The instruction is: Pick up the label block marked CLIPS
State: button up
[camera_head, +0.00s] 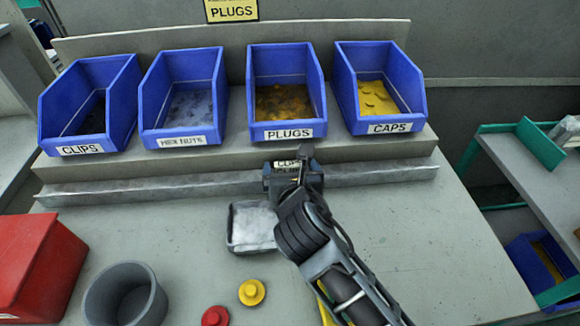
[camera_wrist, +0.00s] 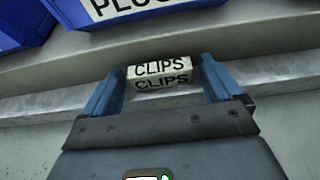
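The label block marked CLIPS (camera_head: 287,164) is a small pale block at the metal rail, below the PLUGS bin. In the wrist view the block (camera_wrist: 161,72) shows CLIPS in black on two faces. My gripper (camera_head: 290,172) is at the block, with one blue finger at each end of it. The gripper hides part of the block in the head view. I cannot tell whether the block is clear of the surface beneath.
Blue bins for CLIPS (camera_head: 121,122), HEX NUTS (camera_head: 217,115), PLUGS (camera_head: 318,105) and CAPS (camera_head: 417,100) stand behind the rail (camera_head: 150,189). A metal tray (camera_head: 232,246), yellow cap (camera_head: 252,292), red cap (camera_head: 215,317), grey cup (camera_head: 90,300) and red box (camera_head: 35,265) are in front.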

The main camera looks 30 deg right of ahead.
jog(key=c, duration=0.9)
jog(key=shift+r, duration=0.1)
